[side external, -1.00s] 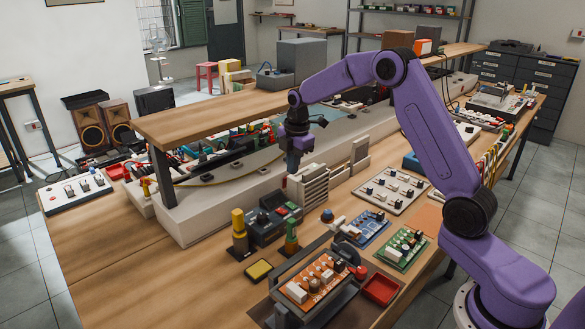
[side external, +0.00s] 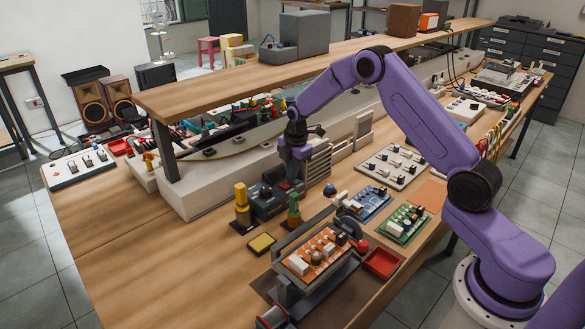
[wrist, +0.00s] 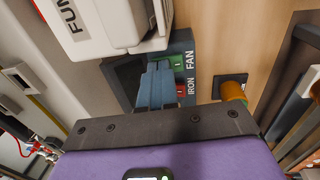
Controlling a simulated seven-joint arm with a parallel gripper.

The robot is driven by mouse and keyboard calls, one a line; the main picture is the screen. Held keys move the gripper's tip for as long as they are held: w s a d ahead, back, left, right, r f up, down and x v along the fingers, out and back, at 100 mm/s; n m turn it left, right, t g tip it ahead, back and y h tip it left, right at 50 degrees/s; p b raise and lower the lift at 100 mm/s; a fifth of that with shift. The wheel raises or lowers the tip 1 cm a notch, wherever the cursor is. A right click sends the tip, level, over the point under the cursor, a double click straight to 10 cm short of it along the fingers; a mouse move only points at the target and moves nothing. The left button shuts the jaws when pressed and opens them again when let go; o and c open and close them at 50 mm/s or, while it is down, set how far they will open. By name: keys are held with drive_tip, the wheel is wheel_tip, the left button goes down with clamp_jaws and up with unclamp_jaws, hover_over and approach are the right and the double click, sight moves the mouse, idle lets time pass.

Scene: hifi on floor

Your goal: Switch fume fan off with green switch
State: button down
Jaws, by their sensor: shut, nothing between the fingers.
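The dark switch box (side external: 266,201) sits on the bench in front of the vented pale unit (side external: 318,160). In the wrist view its sloped face (wrist: 183,45) carries a green switch (wrist: 177,62) by the word FAN and a red switch (wrist: 179,87) by the word IRON. My gripper (wrist: 158,72) is shut and empty, its fingertips over the box beside the green switch. I cannot tell whether they touch it. In the side view my gripper (side external: 292,184) hangs low at the box and hides part of it. The switch's tilt is unclear.
A white unit lettered "FUM" (wrist: 90,25) stands close beside the box in the wrist view. A yellow-topped post (side external: 241,200) and a green-and-orange post (side external: 293,212) stand near the box. Circuit boards crowd the right; the bench's front left is clear.

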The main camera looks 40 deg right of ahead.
drive_tip(key=shift+f, duration=0.3)
drive_tip(key=shift+s, duration=0.15)
drive_tip(key=shift+s, duration=0.7)
drive_tip(key=shift+r, duration=0.1)
wheel_tip(320, 180, up, 14)
drive_tip(key=s, duration=0.1)
drive_tip(key=shift+s, duration=0.2)
idle(0.3)
